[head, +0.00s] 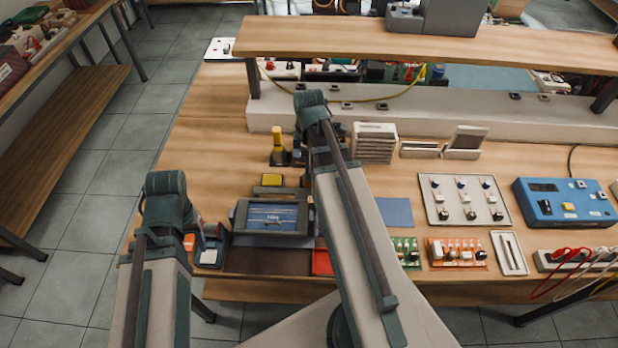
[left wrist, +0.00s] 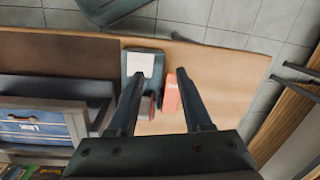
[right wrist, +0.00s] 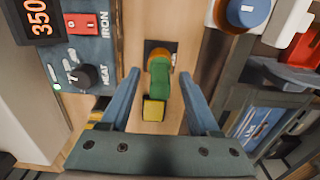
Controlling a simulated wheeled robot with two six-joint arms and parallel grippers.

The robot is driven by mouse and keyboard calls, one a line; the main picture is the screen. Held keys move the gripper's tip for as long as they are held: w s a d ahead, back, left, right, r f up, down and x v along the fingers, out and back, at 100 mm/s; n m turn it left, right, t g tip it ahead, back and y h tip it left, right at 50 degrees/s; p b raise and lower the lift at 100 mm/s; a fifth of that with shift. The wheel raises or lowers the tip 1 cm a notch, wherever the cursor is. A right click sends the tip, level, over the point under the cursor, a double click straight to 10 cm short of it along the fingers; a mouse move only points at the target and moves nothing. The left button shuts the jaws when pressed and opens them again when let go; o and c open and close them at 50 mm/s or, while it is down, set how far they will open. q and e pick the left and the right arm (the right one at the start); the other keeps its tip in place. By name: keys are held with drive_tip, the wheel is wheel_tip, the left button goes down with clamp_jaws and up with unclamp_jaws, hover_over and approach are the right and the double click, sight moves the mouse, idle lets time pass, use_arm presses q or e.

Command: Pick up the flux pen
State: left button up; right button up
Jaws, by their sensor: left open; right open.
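A pen-like green piece (right wrist: 160,80) with an orange end and a yellow square end (right wrist: 153,110) lies between the fingers of my open right gripper (right wrist: 159,74) in the right wrist view; I cannot tell for sure that it is the flux pen. No contact with the fingers shows. In the head view my right arm largely hides that gripper. My left gripper (left wrist: 160,75) is open over the table's left edge. An orange-red piece (left wrist: 171,92) and a dark teal block with a white top (left wrist: 143,65) show around its fingers.
A station with a lit 350 display (right wrist: 42,28) stands close left of my right gripper. A box with a blue screen (head: 271,217) stands between the arms. A yellow upright piece (head: 278,140) is behind it. A shelf (head: 430,45) spans the back.

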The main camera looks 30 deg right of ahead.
use_arm(q)
drive_tip(key=shift+f, duration=0.45)
use_arm(e)
drive_tip(key=shift+f, duration=0.45)
use_arm(q)
drive_tip(key=shift+r, duration=0.15)
use_arm(e)
drive_tip(key=shift+r, duration=0.1)
clamp_jaws()
use_arm(q)
drive_tip(key=shift+r, duration=0.15)
use_arm(e)
drive_tip(key=shift+r, duration=0.15)
wheel_tip(320, 180, up, 10)
drive_tip(key=p, duration=1)
use_arm(q)
wheel_tip(320, 180, up, 10)
drive_tip(key=shift+f, duration=0.2)
